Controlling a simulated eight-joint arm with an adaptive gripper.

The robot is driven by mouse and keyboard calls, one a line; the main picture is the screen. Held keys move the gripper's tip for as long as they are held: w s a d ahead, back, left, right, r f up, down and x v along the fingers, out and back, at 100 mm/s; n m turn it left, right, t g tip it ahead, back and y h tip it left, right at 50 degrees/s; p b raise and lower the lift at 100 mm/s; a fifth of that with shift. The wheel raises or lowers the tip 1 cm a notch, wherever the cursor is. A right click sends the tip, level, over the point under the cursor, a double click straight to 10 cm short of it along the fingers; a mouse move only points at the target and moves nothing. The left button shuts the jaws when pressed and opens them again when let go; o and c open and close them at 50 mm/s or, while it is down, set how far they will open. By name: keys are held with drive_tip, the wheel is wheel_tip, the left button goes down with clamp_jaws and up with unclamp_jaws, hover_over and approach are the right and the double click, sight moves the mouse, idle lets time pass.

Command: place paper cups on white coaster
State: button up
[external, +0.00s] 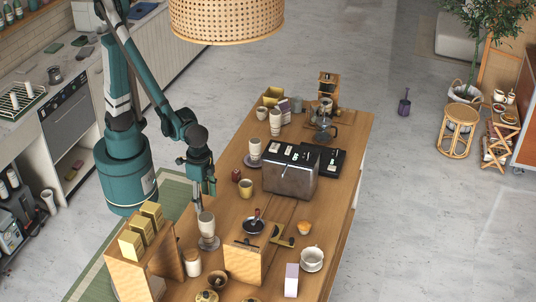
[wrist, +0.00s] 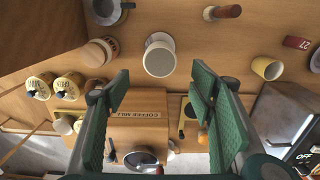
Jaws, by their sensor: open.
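My gripper (external: 205,187) is open and empty, pointing down above the table's left edge. In the wrist view its two green fingers (wrist: 160,82) are spread wide. Another pale cup (external: 255,147) stands on a darker round base near the coffee machine. More pale cups (external: 275,123) stand farther back.
A wooden coffee mill box (external: 243,262) and a lidded jar (external: 192,263) stand near the cup. A wooden stand (external: 140,270) with yellow boxes is at front left. A yellow cup (external: 245,188) and the coffee machine (external: 290,175) are farther back.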

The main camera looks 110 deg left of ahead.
drive_tip(key=shift+a, duration=0.1)
drive_tip(key=s+a+r+t, duration=0.25)
drive_tip(key=a+r, duration=0.25)
drive_tip(key=a, duration=0.3)
drive_tip(key=s+a+r+t, duration=0.1)
drive_tip(key=s+a+r, duration=0.2)
drive_tip(key=a+r, duration=0.35)
drive_tip(key=s+a+r+t, duration=0.2)
drive_tip(key=s+a+t, duration=0.1)
drive_tip(key=s+a, duration=0.6)
drive_tip(key=a, duration=0.4)
drive_tip(key=shift+s+a+t, duration=0.15)
drive_tip(key=shift+s+t, duration=0.2)
